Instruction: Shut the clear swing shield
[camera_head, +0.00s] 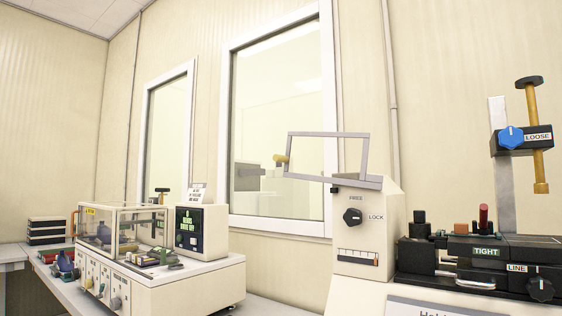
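A clear panel in a grey frame (364,157) stands raised at a tilt above the beige machine (391,222) right of centre. It looks like the swing shield. A yellow knob (282,159) sticks out at its left side. The frame's lower edge meets a grey bar on top of the machine; the hinge is not clear. The machine's front has a black dial (352,216) between the words FREE and LOCK, and a small scale below it. Neither of my grippers shows in this view.
A bench machine (205,281) with a clear boxed cover (100,228) and a green-lit display (188,229) stands at left. A black clamp fixture (485,262) with a post and a blue knob (511,137) stands at right. Dark stacked trays (48,230) sit far left.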

